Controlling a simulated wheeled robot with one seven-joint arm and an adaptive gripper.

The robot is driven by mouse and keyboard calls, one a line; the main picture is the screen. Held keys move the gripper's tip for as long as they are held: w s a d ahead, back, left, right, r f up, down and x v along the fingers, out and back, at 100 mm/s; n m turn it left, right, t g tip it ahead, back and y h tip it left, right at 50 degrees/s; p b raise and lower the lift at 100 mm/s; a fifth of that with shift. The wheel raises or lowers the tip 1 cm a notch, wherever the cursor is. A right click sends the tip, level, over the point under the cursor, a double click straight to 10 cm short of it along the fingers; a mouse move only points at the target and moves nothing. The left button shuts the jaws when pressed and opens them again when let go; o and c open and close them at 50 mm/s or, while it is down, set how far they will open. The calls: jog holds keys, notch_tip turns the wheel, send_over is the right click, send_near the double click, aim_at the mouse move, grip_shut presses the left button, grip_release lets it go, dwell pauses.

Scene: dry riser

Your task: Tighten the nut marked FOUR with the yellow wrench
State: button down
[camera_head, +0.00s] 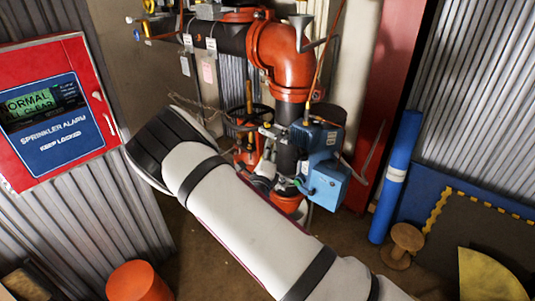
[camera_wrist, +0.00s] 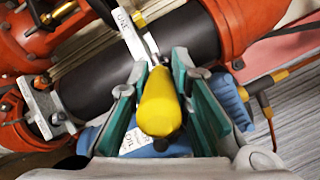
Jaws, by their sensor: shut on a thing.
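In the wrist view my gripper (camera_wrist: 160,66) has its green-padded fingers on both sides of a yellow handle (camera_wrist: 158,108), which I take to be the yellow wrench. It is shut on this handle. A grey metal part runs up from the handle toward a pale tag that seems to read ONE (camera_wrist: 123,20); I cannot tell whether it touches anything there. Another lettered tag (camera_wrist: 42,120) sits at a clamp on the left, its word too small to read. I cannot make out a nut marked FOUR. In the head view my arm hides most of the gripper area.
A dark pipe (camera_wrist: 140,55) with orange fittings runs behind the gripper. In the head view are an orange elbow (camera_head: 283,55), a blue box (camera_head: 325,182) beside the riser, a red sprinkler alarm cabinet (camera_head: 62,110) at left, and a blue roll (camera_head: 395,180) at right.

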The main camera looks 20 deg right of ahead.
jog(key=shift+w+d+b, duration=0.3)
jog(key=shift+w+d, duration=0.5)
jog(key=shift+w, duration=0.15)
jog(key=shift+w+a+m+h+b, duration=0.3)
jog(key=shift+m+h+b, duration=0.1)
jog(key=shift+h+b, duration=0.2)
jog(key=shift+w+g, duration=0.1)
jog(key=shift+g, duration=0.2)
jog(key=shift+w+a+m+g+h+b, duration=0.15)
jog(key=shift+a+m+g+h+b, duration=0.15)
jog(key=shift+h+b, duration=0.3)
